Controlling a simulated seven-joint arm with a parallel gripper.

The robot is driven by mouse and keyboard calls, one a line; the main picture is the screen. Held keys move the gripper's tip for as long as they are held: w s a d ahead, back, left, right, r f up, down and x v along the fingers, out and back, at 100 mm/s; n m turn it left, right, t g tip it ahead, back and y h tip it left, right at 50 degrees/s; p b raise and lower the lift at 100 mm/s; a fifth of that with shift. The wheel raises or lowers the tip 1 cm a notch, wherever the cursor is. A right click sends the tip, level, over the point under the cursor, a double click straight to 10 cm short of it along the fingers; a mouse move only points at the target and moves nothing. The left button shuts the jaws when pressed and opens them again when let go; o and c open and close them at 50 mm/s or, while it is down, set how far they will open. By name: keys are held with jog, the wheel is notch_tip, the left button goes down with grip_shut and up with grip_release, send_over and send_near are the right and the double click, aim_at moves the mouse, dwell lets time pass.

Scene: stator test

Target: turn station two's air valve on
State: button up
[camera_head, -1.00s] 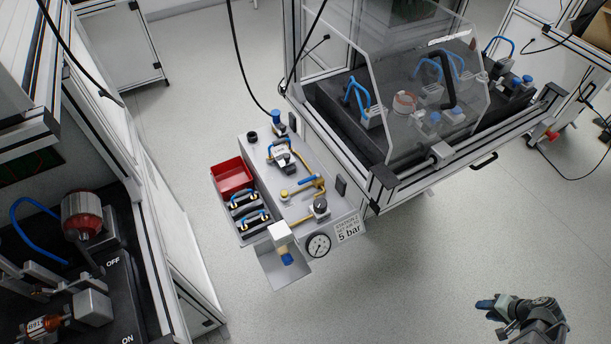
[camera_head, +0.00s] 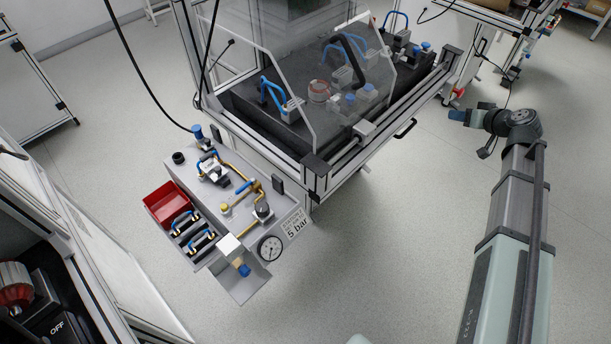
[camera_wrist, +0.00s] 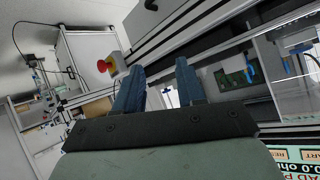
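A grey air panel (camera_head: 222,258) stands at the left of the station with the clear guard, in the head view. On it a valve with a blue lever (camera_head: 246,187) sits on brass pipework (camera_head: 240,200). The lever lies slanted, and I cannot tell on from off. A round pressure gauge (camera_head: 270,248) and a "5 bar" label (camera_head: 296,226) are on its front; the needle is too small to read. My gripper (camera_head: 457,115) is far right of the panel, in free space. In the wrist view its two blue fingers (camera_wrist: 158,75) are apart with nothing between them.
The guarded station (camera_head: 330,165) stands between my gripper and the panel. A red tray (camera_head: 167,203) is on the panel's left. A red button on a yellow base (camera_wrist: 104,66) shows beyond my fingers. The floor (camera_head: 400,240) in front is clear.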

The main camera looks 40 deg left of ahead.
jog(key=s+a+r+n+t+y, duration=0.15)
jog(key=a+r, duration=0.25)
jog(key=r, duration=0.9)
jog(key=a+r+n+y, duration=0.2)
jog(key=a+r+y, duration=0.15)
jog(key=r, duration=0.85)
jog(key=a+r+n+y, duration=0.15)
jog(key=a+r, duration=0.25)
jog(key=r, duration=0.9)
jog(key=n+g+h, duration=0.7)
jog(key=n+h, duration=0.7)
jog(key=n, duration=0.8)
send_over(241, 188)
jog(key=d, duration=0.3)
jog(key=w+d+f+x, duration=0.1)
jog(key=d+x, duration=0.2)
jog(key=x, duration=0.9)
jog(key=d+x, duration=0.2)
jog(key=x, duration=0.9)
jog(key=w+d+f+x, duration=0.1)
jog(key=d+x, duration=0.2)
jog(key=x, duration=0.9)
jog(key=shift+t, duration=0.25)
jog(key=x, duration=1.3)
jog(key=shift+s+a, duration=0.1)
jog(key=shift+s, duration=0.15)
